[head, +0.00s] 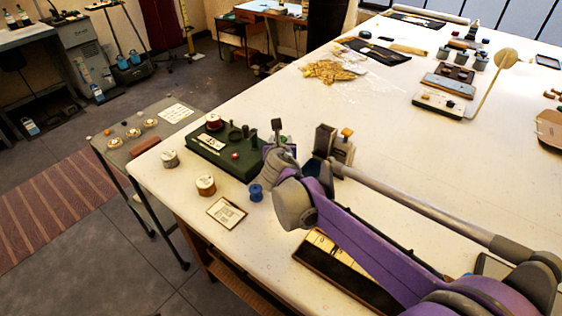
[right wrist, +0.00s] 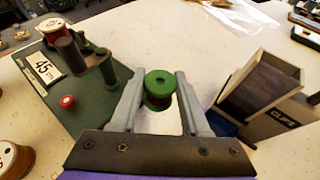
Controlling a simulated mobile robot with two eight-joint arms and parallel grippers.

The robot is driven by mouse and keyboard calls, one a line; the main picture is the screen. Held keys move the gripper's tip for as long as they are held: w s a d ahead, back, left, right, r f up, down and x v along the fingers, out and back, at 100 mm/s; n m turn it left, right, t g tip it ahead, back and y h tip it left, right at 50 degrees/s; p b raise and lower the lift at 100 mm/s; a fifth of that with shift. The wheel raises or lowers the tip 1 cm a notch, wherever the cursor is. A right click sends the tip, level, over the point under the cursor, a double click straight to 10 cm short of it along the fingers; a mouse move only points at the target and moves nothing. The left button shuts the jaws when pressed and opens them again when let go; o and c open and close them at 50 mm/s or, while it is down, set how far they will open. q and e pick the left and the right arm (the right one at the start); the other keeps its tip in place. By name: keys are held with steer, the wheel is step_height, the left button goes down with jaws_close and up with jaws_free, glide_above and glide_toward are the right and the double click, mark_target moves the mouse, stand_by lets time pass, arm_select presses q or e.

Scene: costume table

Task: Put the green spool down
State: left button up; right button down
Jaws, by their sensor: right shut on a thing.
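The green spool (right wrist: 158,88) has a dark hole in its top and a dark reddish band around its middle. It sits upright in the right wrist view, between the two pale fingers of my right gripper (right wrist: 159,92), which is shut on it. In the head view my right gripper (head: 277,140) is over the white table (head: 390,150), just right of the dark green board (head: 225,160). The spool is hard to make out there. I cannot tell how far its base is from the table. My left gripper is not in view.
A box marked CLIPS (right wrist: 270,90) stands close to the right of the gripper. A blue spool (head: 256,192), other spools and a framed card (head: 227,213) lie near the table's front edge.

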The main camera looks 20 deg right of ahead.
steer(key=f, duration=0.4)
steer(key=shift+s+f, duration=0.1)
steer(key=shift+s, duration=0.15)
steer(key=shift+f, duration=2)
steer(key=shift+f+b, duration=0.1)
steer(key=shift+b, duration=0.2)
steer(key=c, duration=0.8)
jaws_free()
steer(key=shift+w+f, duration=0.1)
steer(key=shift+f, duration=0.05)
steer(key=shift+c, duration=0.2)
steer(key=shift+o, duration=0.8)
steer(key=shift+r, duration=0.35)
steer(key=v, duration=1.2)
steer(key=shift+f, duration=0.2)
